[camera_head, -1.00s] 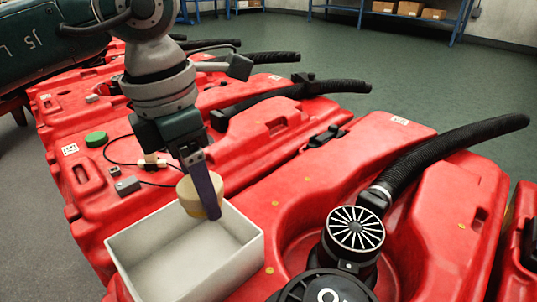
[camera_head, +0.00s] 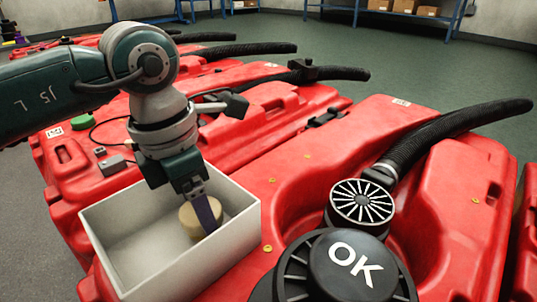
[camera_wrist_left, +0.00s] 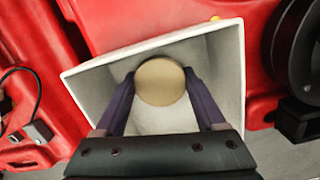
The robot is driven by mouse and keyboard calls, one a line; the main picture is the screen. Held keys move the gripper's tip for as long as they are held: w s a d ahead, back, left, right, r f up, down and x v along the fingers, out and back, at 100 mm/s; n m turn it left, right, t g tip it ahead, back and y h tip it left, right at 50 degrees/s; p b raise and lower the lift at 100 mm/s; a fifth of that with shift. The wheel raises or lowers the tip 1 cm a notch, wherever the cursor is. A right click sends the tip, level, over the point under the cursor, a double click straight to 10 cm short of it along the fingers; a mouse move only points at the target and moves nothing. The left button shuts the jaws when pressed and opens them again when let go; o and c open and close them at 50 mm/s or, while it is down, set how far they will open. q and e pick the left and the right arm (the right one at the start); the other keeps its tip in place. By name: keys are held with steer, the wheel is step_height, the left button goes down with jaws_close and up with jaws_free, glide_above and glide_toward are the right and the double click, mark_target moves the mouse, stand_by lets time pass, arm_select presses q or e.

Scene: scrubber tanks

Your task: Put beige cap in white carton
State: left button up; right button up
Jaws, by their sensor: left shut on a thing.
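The beige cap (camera_head: 192,221) is a short round piece held by my left gripper (camera_head: 207,215). In the left wrist view the cap (camera_wrist_left: 160,82) sits between the two dark purple fingers, which are shut on it. The white carton (camera_head: 120,262) is an open box on the red tank. The gripper and cap are inside the carton's opening, below the rim level in the head view. The carton (camera_wrist_left: 100,65) surrounds the cap in the left wrist view. I cannot tell whether the cap touches the carton floor. My right gripper does not show.
Several red tanks (camera_head: 300,190) with black hoses (camera_head: 450,130) fill the area. A black lid marked OK (camera_head: 352,262) and a slotted round cap (camera_head: 361,202) are right of the carton. A green cap (camera_head: 54,132) and a grey block (camera_head: 111,164) lie to the left.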

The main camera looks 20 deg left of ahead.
arm_select(q)
steer(key=o, duration=1.3)
steer(key=shift+f, duration=0.15)
